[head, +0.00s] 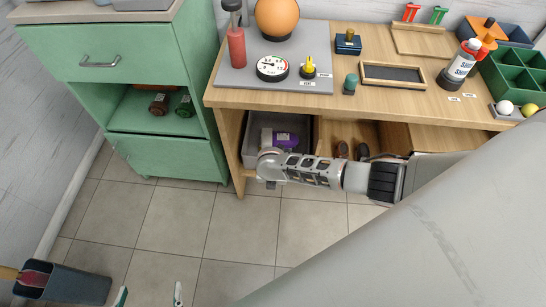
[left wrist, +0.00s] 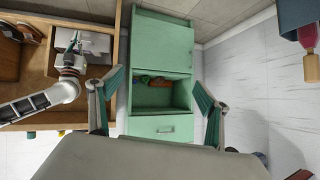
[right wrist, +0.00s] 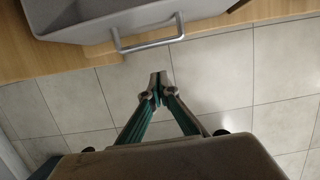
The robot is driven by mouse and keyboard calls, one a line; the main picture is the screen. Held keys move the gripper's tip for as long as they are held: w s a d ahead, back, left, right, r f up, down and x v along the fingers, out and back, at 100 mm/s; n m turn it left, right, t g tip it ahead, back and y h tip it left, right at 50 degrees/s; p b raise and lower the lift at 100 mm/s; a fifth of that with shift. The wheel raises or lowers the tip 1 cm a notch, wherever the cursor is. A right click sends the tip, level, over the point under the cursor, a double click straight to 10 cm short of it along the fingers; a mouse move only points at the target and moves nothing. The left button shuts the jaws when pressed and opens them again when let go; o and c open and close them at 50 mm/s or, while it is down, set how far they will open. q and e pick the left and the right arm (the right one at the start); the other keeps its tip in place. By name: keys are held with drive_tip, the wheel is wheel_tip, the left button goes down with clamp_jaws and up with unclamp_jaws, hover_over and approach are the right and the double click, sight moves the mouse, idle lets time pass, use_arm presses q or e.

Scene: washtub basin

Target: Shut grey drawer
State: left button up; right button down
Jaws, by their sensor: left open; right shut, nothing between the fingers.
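The grey drawer (head: 304,132) is pulled out under the left end of the wooden table, with a purple item (head: 284,138) inside. Its front is partly hidden by my right arm in the head view. In the right wrist view the drawer (right wrist: 80,22) and its bar handle (right wrist: 150,42) are at the top. My right gripper (right wrist: 160,80) is shut and empty, just below the handle in that view and apart from it. My left gripper (head: 150,294) is open and empty over the floor, at the bottom of the head view, away from the drawer.
A green cabinet (head: 100,60) with an open shelf stands left of the table. The wooden table (head: 350,97) carries a gauge, bottles and trays. A dark bin (head: 78,286) is at the lower left. The tiled floor (head: 160,220) before the drawer is clear.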

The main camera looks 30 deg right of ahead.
use_arm(q)
drive_tip(key=s+a+p, duration=0.1)
drive_tip(key=p, duration=0.3)
drive_tip(key=shift+s+a+f+y+p, duration=0.1)
drive_tip(key=shift+s+a+y+p, duration=0.2)
drive_tip(key=shift+a+p, duration=0.1)
use_arm(e)
drive_tip(key=v, duration=1)
drive_tip(key=shift+s, duration=0.15)
drive_tip(key=shift+a+f, duration=0.1)
